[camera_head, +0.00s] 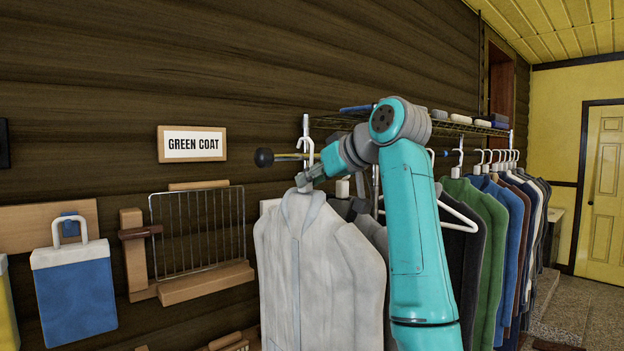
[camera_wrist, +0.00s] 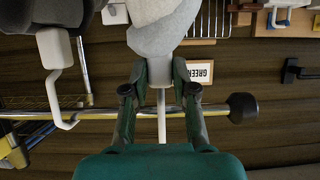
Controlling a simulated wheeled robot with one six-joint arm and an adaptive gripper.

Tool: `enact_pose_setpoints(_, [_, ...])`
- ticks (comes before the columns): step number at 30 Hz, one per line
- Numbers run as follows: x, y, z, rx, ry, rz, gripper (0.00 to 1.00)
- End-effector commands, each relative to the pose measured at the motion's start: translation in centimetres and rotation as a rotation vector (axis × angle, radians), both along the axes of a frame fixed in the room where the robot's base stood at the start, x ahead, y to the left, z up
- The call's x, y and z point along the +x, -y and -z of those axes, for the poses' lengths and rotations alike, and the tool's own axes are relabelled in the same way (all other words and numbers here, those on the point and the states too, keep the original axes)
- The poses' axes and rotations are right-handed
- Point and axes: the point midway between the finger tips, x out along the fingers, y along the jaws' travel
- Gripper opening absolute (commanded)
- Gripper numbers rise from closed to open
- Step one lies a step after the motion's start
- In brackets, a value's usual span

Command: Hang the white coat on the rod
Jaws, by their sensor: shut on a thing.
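The white coat (camera_head: 318,270) hangs from my gripper (camera_head: 306,182) in the head view, in front of the other clothes. In the wrist view its pale collar (camera_wrist: 163,25) shows at the top edge. My gripper (camera_wrist: 160,75) is shut on the white hanger neck above the collar. The thin white hanger stem (camera_wrist: 161,118) runs between the fingers and overlaps the rod (camera_wrist: 85,114) in that view. I cannot tell whether the hook is around the rod or only in front of it. In the head view the rod (camera_head: 286,157) shows just above my gripper.
The rod ends in a dark knob (camera_head: 264,157) at left. A wire shelf (camera_head: 465,127) runs above it. A green coat (camera_head: 487,212) and several other garments hang to the right. A "GREEN COAT" sign (camera_head: 192,144) and a blue bag (camera_head: 75,295) are on the wall.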

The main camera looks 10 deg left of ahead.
Motion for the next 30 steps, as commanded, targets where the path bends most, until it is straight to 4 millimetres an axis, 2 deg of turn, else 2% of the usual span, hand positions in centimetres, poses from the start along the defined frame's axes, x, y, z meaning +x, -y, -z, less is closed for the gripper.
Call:
enact_pose_setpoints(14, [-0.1, 0.0, -0.2, 0.003, 0.005, 0.0, 0.0])
enact_pose_setpoints(30, [-0.1, 0.0, 0.9, 0.003, 0.005, 0.0, 0.0])
